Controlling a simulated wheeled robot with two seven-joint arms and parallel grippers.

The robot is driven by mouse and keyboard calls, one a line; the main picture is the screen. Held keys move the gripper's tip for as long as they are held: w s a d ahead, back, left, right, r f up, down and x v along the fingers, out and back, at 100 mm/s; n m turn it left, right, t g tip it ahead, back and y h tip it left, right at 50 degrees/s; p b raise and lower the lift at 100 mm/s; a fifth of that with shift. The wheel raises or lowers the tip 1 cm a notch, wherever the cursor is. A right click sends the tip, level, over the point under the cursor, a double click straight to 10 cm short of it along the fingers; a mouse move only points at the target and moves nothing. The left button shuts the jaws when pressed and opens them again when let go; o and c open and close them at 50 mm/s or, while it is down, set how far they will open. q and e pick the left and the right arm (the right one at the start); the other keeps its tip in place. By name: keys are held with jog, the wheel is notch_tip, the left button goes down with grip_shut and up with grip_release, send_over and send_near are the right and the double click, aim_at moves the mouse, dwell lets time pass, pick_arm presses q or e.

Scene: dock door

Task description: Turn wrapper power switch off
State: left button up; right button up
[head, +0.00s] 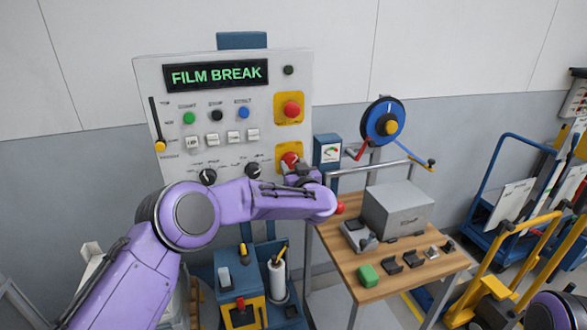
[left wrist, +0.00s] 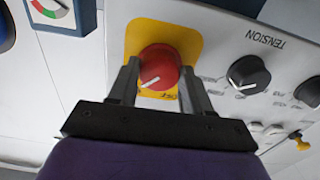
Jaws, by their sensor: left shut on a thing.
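The wrapper control panel (head: 222,130) stands at the left, its display reading FILM BREAK. The red rotary power switch (head: 289,158) sits on a yellow plate at the panel's lower right. In the left wrist view the red switch (left wrist: 158,68) has a white pointer line aimed toward the picture's lower left, and lettering on the plate is partly covered. My left gripper (left wrist: 158,78) has one finger on each side of the switch and is shut on it. In the head view my left gripper (head: 300,172) partly hides the switch. My right gripper is out of view.
Another red button (head: 291,109) on yellow is above the switch. A black TENSION knob (left wrist: 248,73) is beside it. A wooden table (head: 345,262) with a grey box (head: 397,208) stands at the right. A blue reel (head: 382,121) is behind it. Carts crowd the far right.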

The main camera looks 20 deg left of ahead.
pick_arm(q)
jog(key=n+b, duration=0.2)
jog(key=n, duration=0.1)
jog(key=n+b, duration=0.1)
jog(key=b, duration=0.1)
jog(key=shift+f, duration=0.25)
jog(key=n+b, duration=0.4)
jog(key=shift+n, duration=0.4)
jog(key=n+b, duration=0.4)
jog(key=shift+d+n, duration=0.1)
jog(key=shift+n, duration=0.2)
jog(key=shift+r+n+b, duration=0.2)
jog(key=shift+n+b, duration=1.4)
jog(key=shift+n, duration=0.5)
jog(key=o, duration=1.1)
jog(key=shift+r, duration=0.15)
jog(key=shift+c, duration=0.2)
